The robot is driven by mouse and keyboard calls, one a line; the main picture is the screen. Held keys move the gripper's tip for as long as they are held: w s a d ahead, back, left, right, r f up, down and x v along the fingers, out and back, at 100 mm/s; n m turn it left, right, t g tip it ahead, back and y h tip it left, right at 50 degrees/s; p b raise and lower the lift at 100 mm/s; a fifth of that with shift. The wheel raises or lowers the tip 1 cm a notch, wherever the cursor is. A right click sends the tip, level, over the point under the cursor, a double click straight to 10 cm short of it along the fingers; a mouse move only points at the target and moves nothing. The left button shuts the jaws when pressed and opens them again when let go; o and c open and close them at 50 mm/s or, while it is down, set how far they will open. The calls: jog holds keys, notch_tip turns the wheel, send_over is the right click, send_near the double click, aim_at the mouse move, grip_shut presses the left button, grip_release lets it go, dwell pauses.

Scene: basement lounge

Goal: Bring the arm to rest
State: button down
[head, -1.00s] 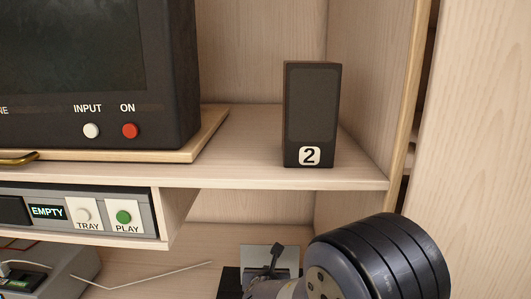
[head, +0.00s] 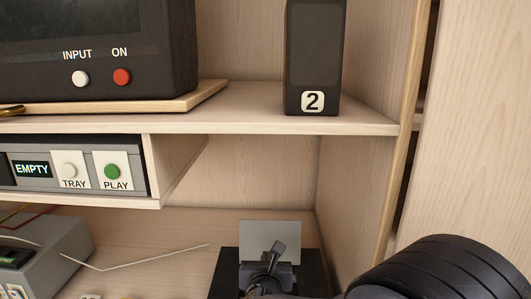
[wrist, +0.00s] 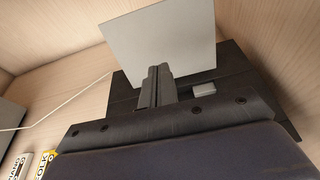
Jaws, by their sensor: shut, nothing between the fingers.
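My gripper (wrist: 158,84) is shut and empty, with its fingers together in the middle of the wrist view. It is in front of a black box (wrist: 207,68) with an upright pale grey panel (wrist: 165,38); I cannot tell whether it touches them. In the head view my gripper (head: 279,247) shows small and dark before the same grey panel (head: 258,236), low in the cabinet. My arm comes in from the lower right and hides part of the lower shelf.
Above are a shelf with a speaker marked 2 (head: 313,60) and a television (head: 90,50). A player panel reading EMPTY (head: 32,169) hangs below them. A grey device (head: 45,255), a pale cable (head: 150,257) and labelled cases (wrist: 45,163) lie to the left. The cabinet side wall (head: 355,195) is close right.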

jog(key=shift+s+f+b, duration=0.2)
jog(key=shift+s+b, duration=0.05)
jog(key=shift+b, duration=0.25)
jog(key=shift+r, duration=0.1)
